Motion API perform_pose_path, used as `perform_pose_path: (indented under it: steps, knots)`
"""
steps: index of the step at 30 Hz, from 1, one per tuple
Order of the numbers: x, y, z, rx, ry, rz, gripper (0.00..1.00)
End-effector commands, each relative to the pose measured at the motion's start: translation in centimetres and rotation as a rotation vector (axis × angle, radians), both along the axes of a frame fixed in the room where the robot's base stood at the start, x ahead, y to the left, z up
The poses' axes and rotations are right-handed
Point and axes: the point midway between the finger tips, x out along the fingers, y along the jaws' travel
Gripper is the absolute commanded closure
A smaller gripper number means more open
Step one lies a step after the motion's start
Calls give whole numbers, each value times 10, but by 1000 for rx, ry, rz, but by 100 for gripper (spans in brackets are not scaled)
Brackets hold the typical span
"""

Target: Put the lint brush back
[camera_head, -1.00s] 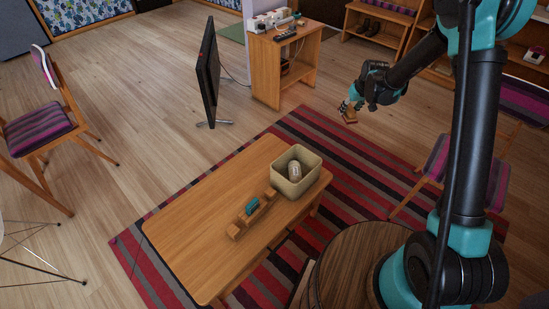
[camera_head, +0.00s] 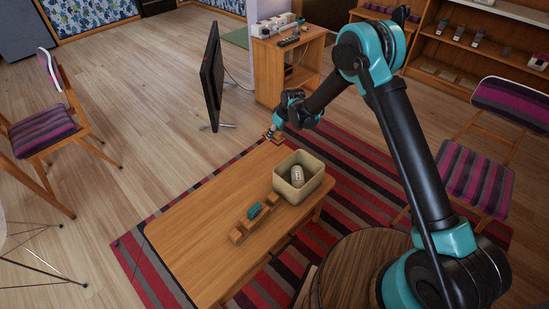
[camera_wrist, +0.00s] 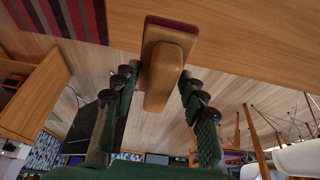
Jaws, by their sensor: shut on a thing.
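The lint brush (camera_wrist: 167,55) has a light wooden body and a dark red pad, seen in the wrist view. My gripper (camera_wrist: 160,82) is shut on its wooden body, with fingers on both sides. In the head view the brush (camera_head: 270,137) is small and partly hidden by my gripper (camera_head: 275,129), which is at the far edge of the coffee table (camera_head: 195,240). A wooden holder (camera_head: 238,236) on the table carries a small teal item (camera_head: 254,210). A beige bin (camera_head: 312,189) beside it holds a pale rounded object (camera_head: 297,175).
The table's left part is clear. A dark screen (camera_head: 211,78) stands on the floor behind it. A wooden side unit (camera_head: 268,70) with small items is farther back. Folding chairs stand left (camera_head: 45,130) and right (camera_head: 482,180). A shelf (camera_head: 445,50) lines the back right.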

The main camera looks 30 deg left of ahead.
Motion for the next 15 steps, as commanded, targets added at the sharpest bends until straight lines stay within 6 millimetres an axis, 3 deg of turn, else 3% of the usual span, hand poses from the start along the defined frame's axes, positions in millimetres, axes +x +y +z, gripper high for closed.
perform_pose_path:
  steps: [9, 15]
  knots:
    - [1, 0, -80, -1, 0, -1, 85]
    - [1, 0, -113, -1, 0, -1, 85]
